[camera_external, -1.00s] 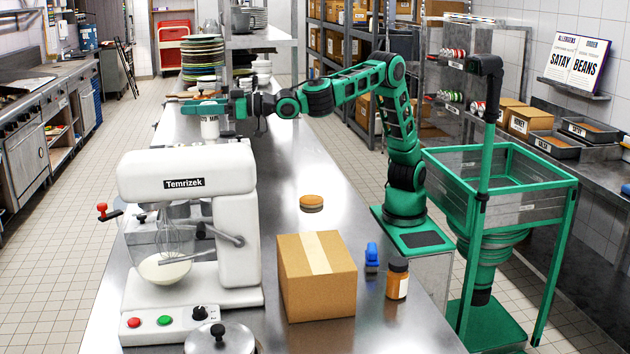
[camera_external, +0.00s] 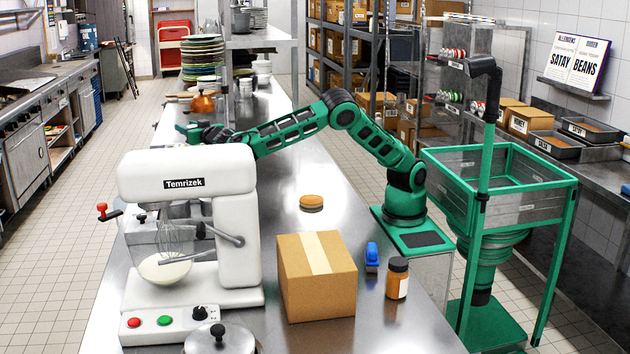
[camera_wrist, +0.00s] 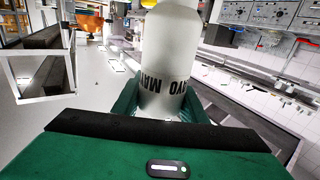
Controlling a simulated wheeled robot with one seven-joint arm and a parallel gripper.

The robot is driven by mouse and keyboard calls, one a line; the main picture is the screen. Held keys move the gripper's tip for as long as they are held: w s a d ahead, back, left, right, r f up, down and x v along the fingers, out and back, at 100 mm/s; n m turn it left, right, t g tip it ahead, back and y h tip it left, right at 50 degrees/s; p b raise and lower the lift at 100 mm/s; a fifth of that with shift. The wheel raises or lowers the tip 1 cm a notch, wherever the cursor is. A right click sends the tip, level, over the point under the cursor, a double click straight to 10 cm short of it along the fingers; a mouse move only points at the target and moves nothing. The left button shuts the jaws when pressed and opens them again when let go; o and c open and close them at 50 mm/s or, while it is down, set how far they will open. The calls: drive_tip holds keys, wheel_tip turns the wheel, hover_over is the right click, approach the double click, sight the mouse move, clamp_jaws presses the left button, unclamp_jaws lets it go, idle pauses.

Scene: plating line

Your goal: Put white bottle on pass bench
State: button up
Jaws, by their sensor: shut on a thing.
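The white bottle (camera_wrist: 172,50), labelled MAYO, stands between the two fingers of my gripper (camera_wrist: 165,95) in the wrist view, and the gripper is shut on it. In the external view my gripper (camera_external: 188,130) is over the far left part of the steel bench (camera_external: 335,205), low behind the white mixer. The bottle is hidden there behind the mixer. I cannot tell whether its base touches the bench.
The white mixer (camera_external: 190,172) stands in front of my gripper. A cardboard box (camera_external: 317,277), a round tin (camera_external: 311,202), a blue object (camera_external: 372,257) and a brown jar (camera_external: 397,278) stand on the near bench. A copper kettle (camera_external: 202,103) and stacked plates (camera_external: 203,60) are behind.

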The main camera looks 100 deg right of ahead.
drive_tip(key=s+d+f+m+g+h, duration=0.1)
drive_tip(key=s+d+f+m+g, duration=0.15)
drive_tip(key=d, duration=0.35)
drive_tip(key=s+d+f+m+g+h, duration=0.1)
drive_tip(key=s+d+m+g, duration=0.1)
drive_tip(key=s+d+g, duration=0.3)
drive_tip(key=s+d+f+m+g+h, duration=0.1)
drive_tip(key=d+m+g, duration=0.1)
drive_tip(key=d, duration=0.6)
wheel_tip(320, 180, down, 7)
drive_tip(key=shift+s+a, duration=0.15)
drive_tip(key=shift+a, duration=0.1)
drive_tip(key=shift+f, duration=0.2)
drive_tip(key=o, duration=0.8)
